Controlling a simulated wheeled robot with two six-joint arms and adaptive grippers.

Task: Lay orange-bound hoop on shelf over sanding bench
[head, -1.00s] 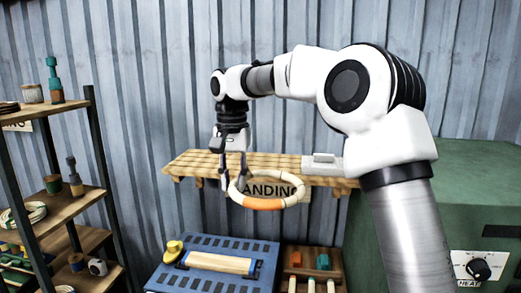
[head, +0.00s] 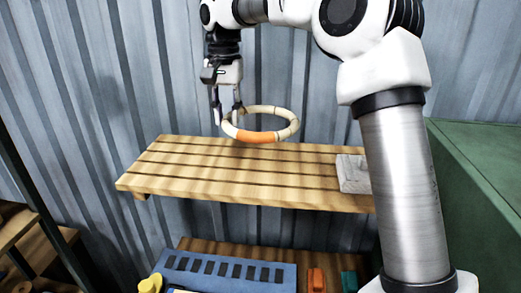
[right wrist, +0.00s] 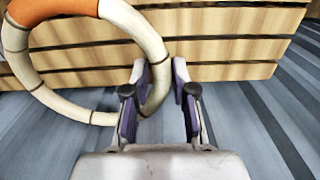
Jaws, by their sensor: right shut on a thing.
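The pale hoop with an orange binding (head: 256,136) is held tilted nearly flat above the slatted wooden shelf (head: 230,183); a gap seems to show between them. My right gripper (head: 229,113) is shut on the left side of the hoop, pointing down. In the right wrist view the hoop's pale rim (right wrist: 152,43) passes between the fingers of my right gripper (right wrist: 160,82), with the orange part at upper left. The shelf slats (right wrist: 220,48) lie behind it. My left gripper is not in view.
A light grey block (head: 350,173) sits at the shelf's right end, partly hidden by my arm. The left and middle of the shelf are bare. Below is the sanding bench (head: 230,268) with a blue top. A green cabinet (head: 480,160) stands at right.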

